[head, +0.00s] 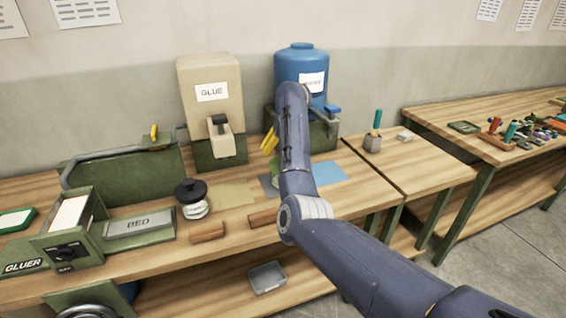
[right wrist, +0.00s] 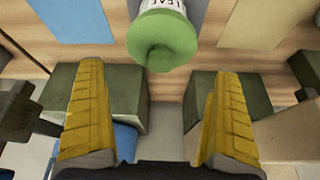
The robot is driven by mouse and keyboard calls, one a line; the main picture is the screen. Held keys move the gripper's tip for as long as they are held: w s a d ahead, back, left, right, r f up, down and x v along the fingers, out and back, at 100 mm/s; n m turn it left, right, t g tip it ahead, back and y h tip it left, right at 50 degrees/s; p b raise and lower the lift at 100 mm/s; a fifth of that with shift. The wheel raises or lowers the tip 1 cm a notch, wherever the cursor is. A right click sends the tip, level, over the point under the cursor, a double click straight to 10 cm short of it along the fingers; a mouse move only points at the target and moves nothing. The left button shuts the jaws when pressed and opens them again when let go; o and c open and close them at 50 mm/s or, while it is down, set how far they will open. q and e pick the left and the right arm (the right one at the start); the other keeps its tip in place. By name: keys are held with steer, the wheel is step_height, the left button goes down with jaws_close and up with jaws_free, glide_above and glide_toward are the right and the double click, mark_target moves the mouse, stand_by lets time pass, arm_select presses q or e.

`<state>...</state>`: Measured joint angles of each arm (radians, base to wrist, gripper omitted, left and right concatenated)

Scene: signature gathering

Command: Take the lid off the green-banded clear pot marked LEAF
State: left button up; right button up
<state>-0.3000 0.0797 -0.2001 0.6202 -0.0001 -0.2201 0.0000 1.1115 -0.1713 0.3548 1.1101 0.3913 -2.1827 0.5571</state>
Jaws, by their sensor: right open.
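The LEAF pot (right wrist: 161,6) shows at the top of the right wrist view, with part of its upside-down label in sight. Its round green lid (right wrist: 160,42) with a central knob is on it and faces my right gripper. My right gripper (right wrist: 155,74) is open, its yellow fingers apart on either side below the lid, with nothing between them. In the head view the right gripper (head: 270,142) is by the blue tank, and my right arm mostly hides the pot. My left gripper is not in view.
A glue dispenser (head: 210,88) and a blue tank (head: 301,66) stand at the back, close to the right gripper. A black-lidded jar (head: 195,210) stands left of a tan sheet (head: 232,195). A blue sheet (head: 328,173) lies right of my arm. Wooden blocks (head: 207,232) lie in front.

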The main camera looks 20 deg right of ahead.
mark_target(274, 163)
steer(key=shift+s+x, duration=0.2)
steer(key=shift+x, duration=2.9)
steer(key=shift+f, duration=0.1)
steer(key=shift+c, duration=0.6)
